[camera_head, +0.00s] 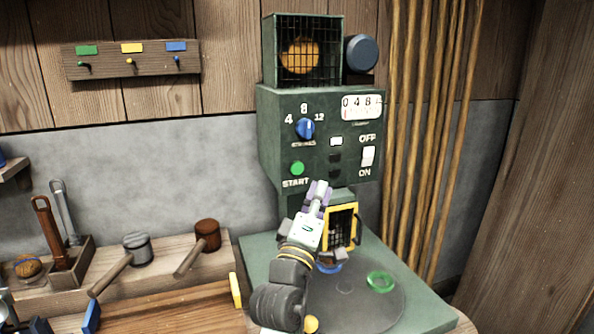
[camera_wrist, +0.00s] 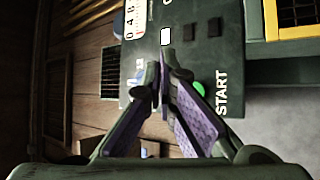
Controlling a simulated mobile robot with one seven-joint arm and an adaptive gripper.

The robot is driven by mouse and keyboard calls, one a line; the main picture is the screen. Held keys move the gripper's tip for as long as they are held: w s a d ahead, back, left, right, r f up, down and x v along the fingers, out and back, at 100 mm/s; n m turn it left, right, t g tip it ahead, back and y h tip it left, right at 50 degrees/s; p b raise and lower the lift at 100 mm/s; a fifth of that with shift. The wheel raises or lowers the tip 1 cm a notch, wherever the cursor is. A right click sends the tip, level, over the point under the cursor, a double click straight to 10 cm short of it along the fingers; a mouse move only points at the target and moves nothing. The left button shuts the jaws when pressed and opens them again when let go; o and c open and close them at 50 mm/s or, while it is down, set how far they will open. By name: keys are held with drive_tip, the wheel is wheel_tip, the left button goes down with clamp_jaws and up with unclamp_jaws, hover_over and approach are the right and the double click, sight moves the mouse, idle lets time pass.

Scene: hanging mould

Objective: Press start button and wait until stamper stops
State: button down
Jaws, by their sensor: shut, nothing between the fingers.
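The green start button (camera_head: 297,168) is on the lower left of the dark green stamper's control panel (camera_head: 270,130), above the word START. In the wrist view the button (camera_wrist: 199,88) shows partly behind my right finger. My gripper (camera_head: 322,186) is shut and empty, in front of the panel, to the right of and below the button in the head view. In the wrist view my gripper's (camera_wrist: 164,62) purple-padded fingers meet at their tips. I cannot tell whether they touch the panel. The blue dial (camera_head: 305,128) points near 8. The white ON/OFF switch (camera_head: 367,156) is on the right.
A yellow-framed guard (camera_head: 343,228) is below the panel. A green ring (camera_head: 380,282) lies on the round plate (camera_head: 385,312), with a blue-rimmed piece (camera_head: 328,267) near the guard. Mallets (camera_head: 207,236) lie on the bench at left. Tall poles (camera_head: 440,120) stand at right.

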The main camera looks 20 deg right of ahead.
sight(305, 178)
drive_tip(key=shift+w+a+b, duration=0.15)
drive_tip(key=shift+w+b, duration=0.6)
drive_tip(key=shift+w, duration=3)
drive_tip(key=shift+w, duration=0.1)
drive_tip(key=shift+w, duration=0.35)
